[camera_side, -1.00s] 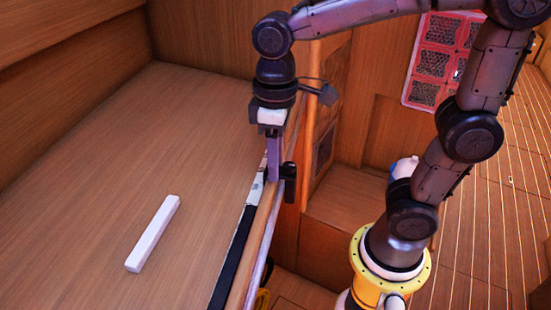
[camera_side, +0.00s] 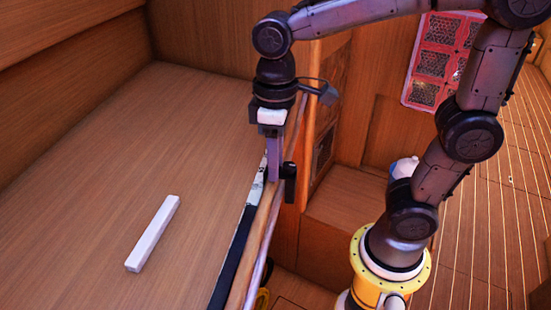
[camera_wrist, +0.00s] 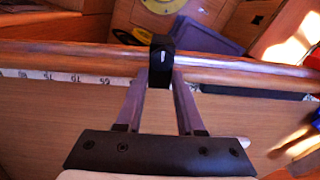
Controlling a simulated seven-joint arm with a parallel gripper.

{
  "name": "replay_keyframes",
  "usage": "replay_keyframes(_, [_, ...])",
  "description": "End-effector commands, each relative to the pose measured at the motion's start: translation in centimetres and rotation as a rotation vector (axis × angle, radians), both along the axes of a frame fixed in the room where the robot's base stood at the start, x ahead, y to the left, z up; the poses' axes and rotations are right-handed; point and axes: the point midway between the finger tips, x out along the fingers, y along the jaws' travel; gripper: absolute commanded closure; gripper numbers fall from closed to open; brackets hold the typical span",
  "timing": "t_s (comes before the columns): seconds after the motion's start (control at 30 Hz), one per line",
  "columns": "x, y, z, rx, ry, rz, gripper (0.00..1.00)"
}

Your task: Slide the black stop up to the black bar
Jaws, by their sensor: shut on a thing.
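The black stop (camera_wrist: 160,62) sits around the rail in the wrist view, between my gripper's fingers (camera_wrist: 160,88). In the side view, the stop (camera_side: 290,182) shows as a small dark block on the right side of my gripper (camera_side: 273,178), at the counter edge. My gripper is shut on it. The black bar (camera_side: 232,262) is a long dark strip along the counter edge, nearer the camera than the stop. In the wrist view, the bar (camera_wrist: 265,94) lies to the right of the stop, apart from it along the rail; my right finger partly hides the gap.
A white scale with numbers (camera_wrist: 70,77) runs along the edge left of the stop. The wooden rail (camera_wrist: 235,70) continues on both sides. A white block (camera_side: 153,233) lies on the counter (camera_side: 90,190), well clear of my gripper. A wooden wall rises behind the counter.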

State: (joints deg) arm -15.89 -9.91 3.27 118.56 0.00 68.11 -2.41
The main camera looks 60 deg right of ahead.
Motion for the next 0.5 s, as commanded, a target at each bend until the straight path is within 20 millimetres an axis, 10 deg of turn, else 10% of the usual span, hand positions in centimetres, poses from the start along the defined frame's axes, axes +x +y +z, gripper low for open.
replay_keyframes(0.5, [-0.5,1.7,0.1,0.001,-0.003,0.007,1.00])
